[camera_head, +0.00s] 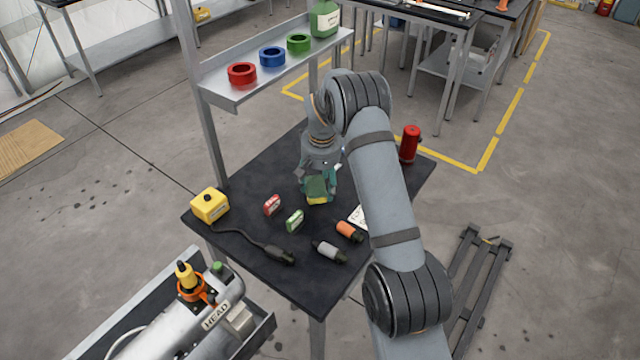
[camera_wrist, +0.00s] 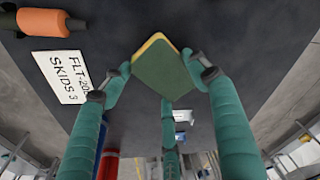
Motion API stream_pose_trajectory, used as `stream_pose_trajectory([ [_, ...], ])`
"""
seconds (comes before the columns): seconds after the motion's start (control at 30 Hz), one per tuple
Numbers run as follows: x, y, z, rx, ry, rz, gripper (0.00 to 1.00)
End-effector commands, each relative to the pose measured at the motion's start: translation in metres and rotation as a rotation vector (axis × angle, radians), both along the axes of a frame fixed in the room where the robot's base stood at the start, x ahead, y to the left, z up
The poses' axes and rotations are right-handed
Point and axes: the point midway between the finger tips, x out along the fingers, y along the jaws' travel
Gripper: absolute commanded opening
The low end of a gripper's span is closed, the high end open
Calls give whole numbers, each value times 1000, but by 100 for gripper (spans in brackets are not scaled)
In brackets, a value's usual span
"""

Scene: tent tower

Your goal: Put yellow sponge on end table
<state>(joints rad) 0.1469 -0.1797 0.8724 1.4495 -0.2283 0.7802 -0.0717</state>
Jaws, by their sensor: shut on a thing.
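The yellow sponge (camera_head: 318,200) shows as a yellow edge under my gripper (camera_head: 319,186) in the head view. In the wrist view the sponge (camera_wrist: 164,80) has a dark green face and a thin yellow edge. The teal fingers of my gripper (camera_wrist: 168,82) are shut around it. The sponge is over the dark table (camera_head: 275,165); I cannot tell if it touches the top. Which table is the end table is not clear from the frames.
On the dark table are a yellow box (camera_head: 210,205) with a cable, a red item (camera_head: 272,205), a green item (camera_head: 295,220), a grey connector (camera_head: 330,251), an orange connector (camera_head: 349,231) and a red cylinder (camera_head: 410,143). A shelf (camera_head: 265,75) stands above. Black-topped tables (camera_head: 440,18) stand behind.

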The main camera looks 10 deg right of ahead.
Motion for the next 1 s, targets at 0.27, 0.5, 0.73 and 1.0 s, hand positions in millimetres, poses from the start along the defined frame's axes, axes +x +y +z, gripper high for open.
stream_pose_trajectory([
  [0.27, 0, 0, -14, 0, -2, 0, 51],
  [0.5, 0, 0, -19, 0, -1, 0, 51],
  [0.73, 0, 0, -17, 0, -1, 0, 70],
  [1.0, 0, 0, -17, 0, -1, 0, 78],
])
